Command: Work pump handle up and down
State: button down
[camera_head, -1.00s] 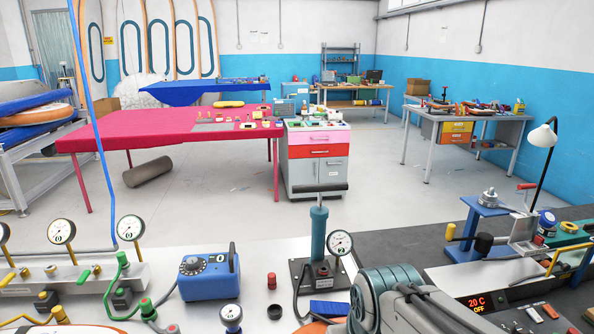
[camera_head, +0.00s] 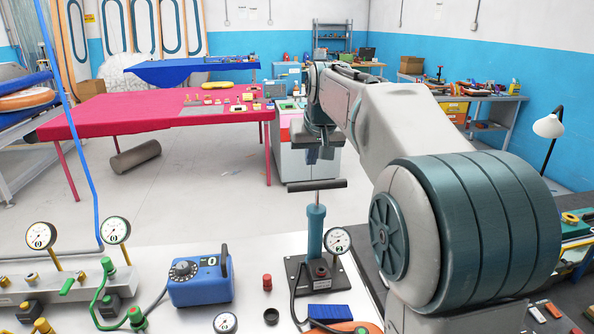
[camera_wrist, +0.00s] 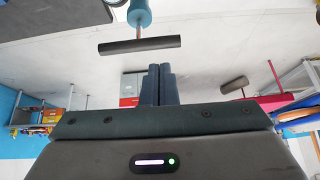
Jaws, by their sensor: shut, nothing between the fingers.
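The hand pump stands upright on a dark base plate on the front bench, with a blue-teal cylinder (camera_head: 316,230). Its dark bar handle (camera_head: 317,185) sits raised on a thin rod above the cylinder. In the wrist view the handle (camera_wrist: 140,45) appears upside down, with part of the teal cylinder (camera_wrist: 139,12) above it. My gripper (camera_head: 320,155) points down, just above and beyond the handle in the head view. Its dark fingers (camera_wrist: 160,72) are together and empty, apart from the handle.
A pressure gauge (camera_head: 338,240) stands right beside the pump. A blue box with a dial (camera_head: 200,278) and a red cap (camera_head: 267,281) are left of it. A pink table (camera_head: 110,112) and a drawer cabinet (camera_head: 318,168) stand behind. My arm hides much of the right side.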

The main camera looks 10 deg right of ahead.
jog(key=w+r, duration=0.2)
jog(key=w, duration=0.3)
jog(key=p, duration=0.2)
send_over(301, 186)
jog(key=f, duration=0.7)
jog(key=shift+w+f, duration=0.25)
notch_tip(301, 186, down, 2)
jog(key=shift+f+t, duration=0.2)
jog(key=shift+t, duration=0.1)
jog(key=shift+s+f+p, duration=0.2)
jog(key=shift+f, duration=0.3)
jog(key=shift+s+f+p, duration=0.15)
jog(key=shift+f, duration=0.3)
